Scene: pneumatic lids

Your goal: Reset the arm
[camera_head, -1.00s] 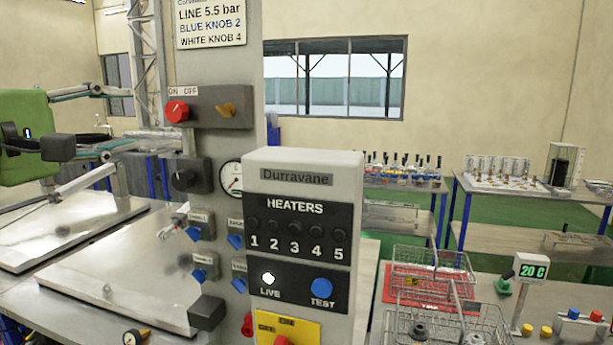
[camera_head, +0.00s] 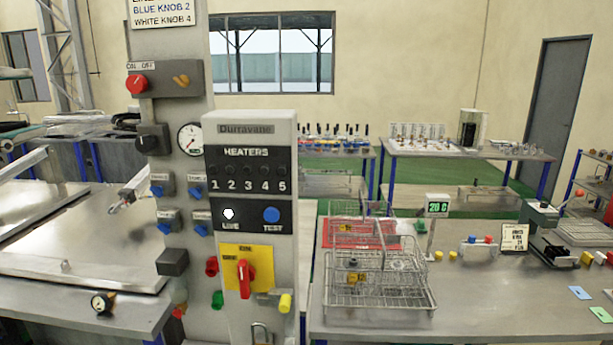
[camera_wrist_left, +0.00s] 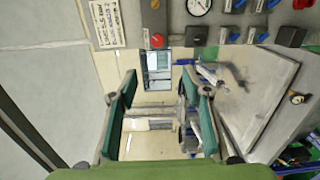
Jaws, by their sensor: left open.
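My left gripper (camera_head: 40,113) shows only at the left edge of the head view, with its two fingers apart, one above the other. Its body is out of that picture. In the left wrist view the same gripper (camera_wrist_left: 160,80) has two teal-padded fingers spread wide with nothing between them. Beyond them the wall and a steel lid show. The grey heater box (camera_head: 250,135) stands right of the gripper, clear of it. My right gripper is not in view.
A grey control column (camera_head: 175,110) with knobs and a gauge stands behind the heater box. Steel lids (camera_head: 80,250) lie at the left. Wire baskets (camera_head: 375,305) and a temperature display (camera_head: 438,207) stand on the right bench. Open air lies around the gripper.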

